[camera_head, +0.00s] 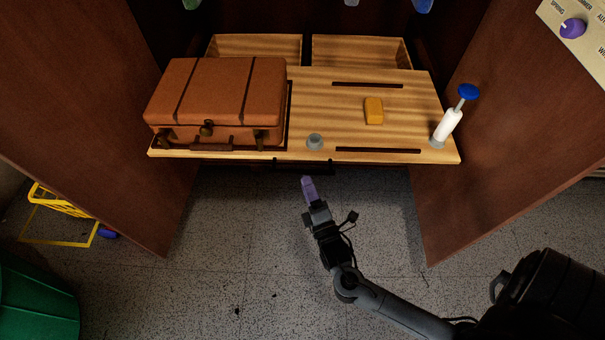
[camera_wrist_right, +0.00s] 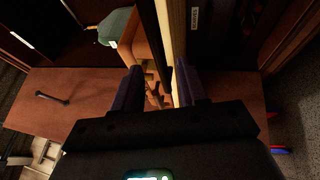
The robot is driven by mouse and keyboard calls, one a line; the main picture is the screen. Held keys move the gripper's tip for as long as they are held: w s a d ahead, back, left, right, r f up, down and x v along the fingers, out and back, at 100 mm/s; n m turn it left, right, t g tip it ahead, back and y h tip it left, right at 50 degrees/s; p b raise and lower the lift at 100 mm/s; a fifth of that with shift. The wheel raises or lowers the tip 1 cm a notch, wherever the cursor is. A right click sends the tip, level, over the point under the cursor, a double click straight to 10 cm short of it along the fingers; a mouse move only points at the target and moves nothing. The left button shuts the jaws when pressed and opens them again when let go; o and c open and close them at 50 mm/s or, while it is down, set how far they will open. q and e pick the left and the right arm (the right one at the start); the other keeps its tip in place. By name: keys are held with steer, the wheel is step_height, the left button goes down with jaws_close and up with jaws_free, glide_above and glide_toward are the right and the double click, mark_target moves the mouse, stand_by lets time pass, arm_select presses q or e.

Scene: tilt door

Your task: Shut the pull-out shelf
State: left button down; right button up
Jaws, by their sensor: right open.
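The pull-out shelf (camera_head: 340,100) is a light wooden board that stands out from a dark cabinet. A dark handle bar (camera_head: 318,167) runs below its front edge. My right gripper (camera_head: 307,181), with purple fingers, is just in front of and below that edge, near the handle. In the right wrist view my right gripper (camera_wrist_right: 160,80) has its fingers apart, with the pale edge of the shelf (camera_wrist_right: 178,35) and a dark bar beyond or between them. I cannot tell whether they touch. My left gripper is not in view.
On the shelf are a brown suitcase (camera_head: 220,95), a yellow block (camera_head: 374,111), a grey ring (camera_head: 314,142) and a white-and-blue pump (camera_head: 450,122). Open cabinet doors (camera_head: 130,150) flank it at left and right (camera_head: 465,150). The floor (camera_head: 230,240) in front is clear.

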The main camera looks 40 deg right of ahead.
mark_target(303, 171)
steer(key=b+x, duration=0.1)
steer(key=x, duration=0.3)
steer(key=shift+w+d, duration=0.15)
steer(key=shift+d, duration=0.15)
steer(key=shift+w+r+b, duration=0.1)
steer(key=shift+w+b, duration=0.1)
steer(key=shift+b, duration=0.1)
steer(key=shift+w, duration=0.15)
jaws_close()
